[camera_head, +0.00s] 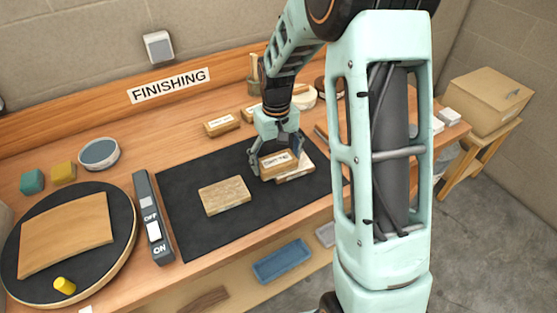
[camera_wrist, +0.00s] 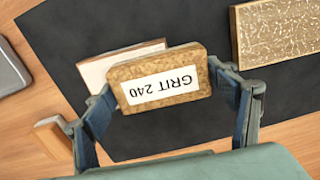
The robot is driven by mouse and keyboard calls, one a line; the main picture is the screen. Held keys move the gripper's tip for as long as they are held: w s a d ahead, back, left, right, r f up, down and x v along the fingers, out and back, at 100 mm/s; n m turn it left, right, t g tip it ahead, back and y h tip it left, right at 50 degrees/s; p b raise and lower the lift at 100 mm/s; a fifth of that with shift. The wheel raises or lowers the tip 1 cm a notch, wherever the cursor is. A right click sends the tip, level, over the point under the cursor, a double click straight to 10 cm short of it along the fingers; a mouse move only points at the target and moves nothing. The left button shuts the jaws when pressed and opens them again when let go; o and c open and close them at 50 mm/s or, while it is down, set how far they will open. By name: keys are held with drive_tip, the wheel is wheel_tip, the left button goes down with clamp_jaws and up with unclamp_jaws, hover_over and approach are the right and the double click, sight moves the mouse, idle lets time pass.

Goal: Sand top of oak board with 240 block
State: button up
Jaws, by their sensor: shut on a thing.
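My gripper (camera_head: 275,150) is shut on a tan block labelled GRIT 240 (camera_head: 278,164). In the wrist view the fingers of my gripper (camera_wrist: 166,90) clasp the block (camera_wrist: 160,90) at its two ends, label upside down. A brown grained board (camera_head: 224,195), which looks like the oak board, lies on the black mat left of my gripper; it also shows at the upper right of the wrist view (camera_wrist: 280,30). A second, pale board (camera_head: 298,171) lies partly hidden behind the held block. I cannot tell whether the block touches it.
The black mat (camera_head: 195,232) has bare room around the brown board. At left stand a round turntable (camera_head: 120,250) carrying a wooden panel and an ON/OFF switch box (camera_head: 152,215). More tan blocks (camera_head: 222,124) lie at the mat's back edge. A tin (camera_head: 99,153) stands back left.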

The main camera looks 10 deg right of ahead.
wheel_tip(320, 180, up, 2)
drive_tip(key=shift+w+a+r+p, duration=0.1)
drive_tip(key=shift+p, duration=0.25)
drive_tip(key=shift+d+r+p, duration=0.25)
drive_tip(key=shift+r+p, duration=0.25)
drive_tip(key=shift+r, duration=0.2)
drive_tip(key=shift+r+p, duration=1.5)
drive_tip(key=shift+r, duration=0.75)
